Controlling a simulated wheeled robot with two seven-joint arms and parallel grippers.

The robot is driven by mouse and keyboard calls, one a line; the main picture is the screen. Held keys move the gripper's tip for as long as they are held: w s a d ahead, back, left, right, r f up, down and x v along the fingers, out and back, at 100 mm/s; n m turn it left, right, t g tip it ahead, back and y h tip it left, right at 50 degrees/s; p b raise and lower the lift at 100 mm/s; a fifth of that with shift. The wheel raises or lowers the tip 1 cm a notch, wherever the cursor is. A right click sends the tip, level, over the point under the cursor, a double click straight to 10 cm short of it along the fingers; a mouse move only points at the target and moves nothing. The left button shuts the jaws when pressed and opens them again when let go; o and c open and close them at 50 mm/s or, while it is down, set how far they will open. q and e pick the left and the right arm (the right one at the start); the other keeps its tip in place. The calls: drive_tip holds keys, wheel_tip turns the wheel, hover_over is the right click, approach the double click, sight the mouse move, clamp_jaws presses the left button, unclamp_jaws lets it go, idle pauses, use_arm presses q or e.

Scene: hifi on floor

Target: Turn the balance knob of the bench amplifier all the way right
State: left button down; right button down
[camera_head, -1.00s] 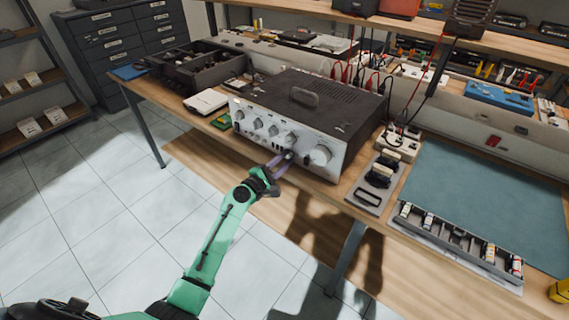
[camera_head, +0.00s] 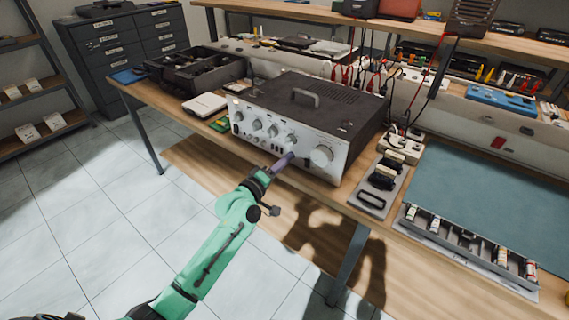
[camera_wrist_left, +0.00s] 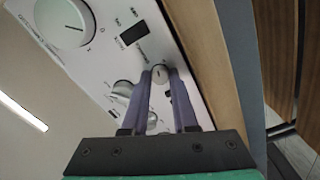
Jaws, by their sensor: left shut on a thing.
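The bench amplifier (camera_head: 305,115) is a dark box with a silver front panel, standing on the wooden bench. A row of knobs runs along its front, with a large knob (camera_head: 321,156) at the right end; this large knob also shows in the left wrist view (camera_wrist_left: 66,22). My left gripper (camera_head: 289,157) reaches the panel just left of the large knob. In the left wrist view its purple fingers (camera_wrist_left: 160,78) are shut on a small round knob (camera_wrist_left: 160,73), taken as the balance knob; its lettering is too small to read. My right gripper is out of view.
A grey tray with black parts (camera_head: 378,182) lies right of the amplifier, beside a teal mat (camera_head: 480,180). A white box (camera_head: 204,105) and a dark open case (camera_head: 195,70) are to the left. Cables hang behind. Floor in front is open.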

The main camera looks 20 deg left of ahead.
use_arm(q)
drive_tip(key=m, duration=0.5)
drive_tip(key=shift+f, duration=0.1)
drive_tip(key=shift+m, duration=0.3)
drive_tip(key=c, duration=0.7)
unclamp_jaws()
drive_tip(key=shift+s, duration=0.1)
drive_tip(key=v, duration=1.4)
drive_tip(key=shift+s, duration=0.2)
drive_tip(key=shift+f, duration=0.1)
